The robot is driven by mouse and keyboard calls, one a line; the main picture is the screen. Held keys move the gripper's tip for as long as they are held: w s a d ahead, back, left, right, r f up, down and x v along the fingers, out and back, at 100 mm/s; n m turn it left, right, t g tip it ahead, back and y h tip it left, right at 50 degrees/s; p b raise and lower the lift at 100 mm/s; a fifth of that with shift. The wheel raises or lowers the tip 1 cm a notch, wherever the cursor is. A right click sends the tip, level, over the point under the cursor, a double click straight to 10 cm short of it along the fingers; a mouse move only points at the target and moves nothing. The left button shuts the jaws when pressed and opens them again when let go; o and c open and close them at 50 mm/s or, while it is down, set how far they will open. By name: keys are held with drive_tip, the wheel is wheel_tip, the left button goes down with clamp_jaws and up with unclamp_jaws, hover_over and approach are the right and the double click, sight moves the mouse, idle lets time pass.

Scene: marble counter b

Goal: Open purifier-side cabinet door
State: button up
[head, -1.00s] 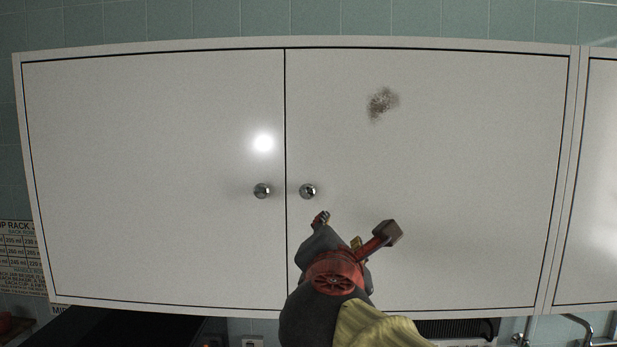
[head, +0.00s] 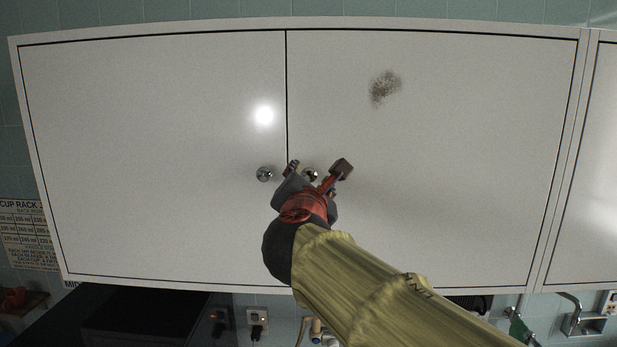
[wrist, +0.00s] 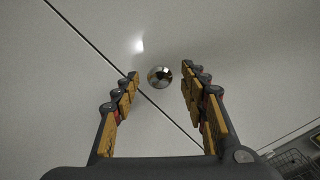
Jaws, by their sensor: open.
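A white wall cabinet has two doors, a left door (head: 150,160) and a right door (head: 450,160), both shut with a thin dark seam between them. Each has a round chrome knob near the seam: the left knob (head: 264,174) and the right knob (head: 310,174). My gripper (head: 318,168) is open in front of the right knob, its fingers on either side of it in the picture. In the wrist view the right knob (wrist: 160,77) shows between and just beyond the open fingertips (wrist: 162,72). I see no finger touching it. No label shows which door is purifier-side.
A dark smudge (head: 385,88) marks the right door. Another cabinet door (head: 590,180) adjoins at the right. The space before the left door is clear.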

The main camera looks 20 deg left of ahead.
drive_tip(key=c, duration=0.4)
drive_tip(key=c, duration=0.7)
clamp_jaws()
